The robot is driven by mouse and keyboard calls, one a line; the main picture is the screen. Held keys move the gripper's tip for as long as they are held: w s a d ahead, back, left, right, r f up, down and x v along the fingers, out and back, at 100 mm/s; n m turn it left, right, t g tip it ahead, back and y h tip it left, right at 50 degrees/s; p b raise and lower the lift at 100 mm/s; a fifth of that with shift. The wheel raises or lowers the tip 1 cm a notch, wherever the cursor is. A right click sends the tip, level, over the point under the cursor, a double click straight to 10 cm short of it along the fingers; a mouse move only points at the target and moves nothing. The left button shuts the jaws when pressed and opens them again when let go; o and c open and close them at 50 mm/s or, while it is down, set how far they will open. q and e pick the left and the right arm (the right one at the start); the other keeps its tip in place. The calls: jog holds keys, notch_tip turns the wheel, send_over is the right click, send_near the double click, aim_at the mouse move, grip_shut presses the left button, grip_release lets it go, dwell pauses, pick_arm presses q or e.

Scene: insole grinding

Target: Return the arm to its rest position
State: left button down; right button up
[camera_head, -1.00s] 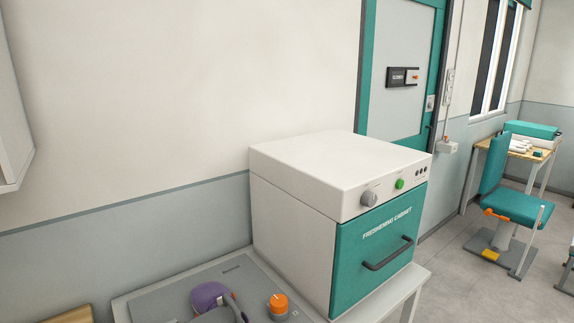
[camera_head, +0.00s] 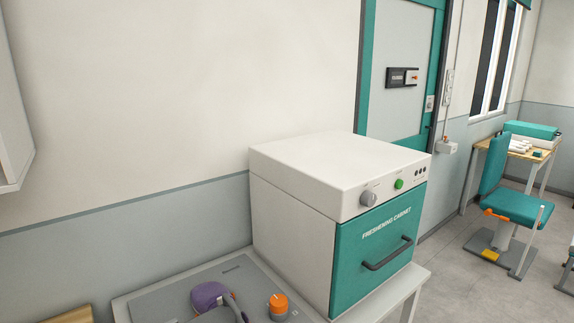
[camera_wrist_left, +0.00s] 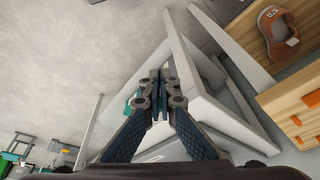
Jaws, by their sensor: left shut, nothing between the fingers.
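My left gripper (camera_wrist_left: 160,85) shows in the left wrist view, with its two dark fingers together and nothing between them. It is over a white table frame (camera_wrist_left: 195,85) with grey floor to the left. Neither of my grippers shows in the head view. The right gripper is in no view.
In the head view a freshening cabinet (camera_head: 292,239) with a closed teal door (camera_head: 350,285) stands on a white table. Beside it are a purple-and-grey tool (camera_head: 208,296) and an orange knob (camera_head: 278,302). A teal chair (camera_head: 515,207) stands at the right.

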pick_arm(q)
jog(key=s+f+g, duration=0.1)
jog(key=s+f, duration=0.1)
jog(key=f, duration=1.1)
jog(key=s+f, duration=0.2)
jog(key=f, duration=1.1)
jog(key=s+a+f+g, duration=0.1)
jog(key=s+a+f, duration=0.2)
jog(key=s+f, duration=1)
jog(key=s, duration=0.2)
jog(key=shift+s+f, duration=0.25)
jog(key=shift+s, duration=0.1)
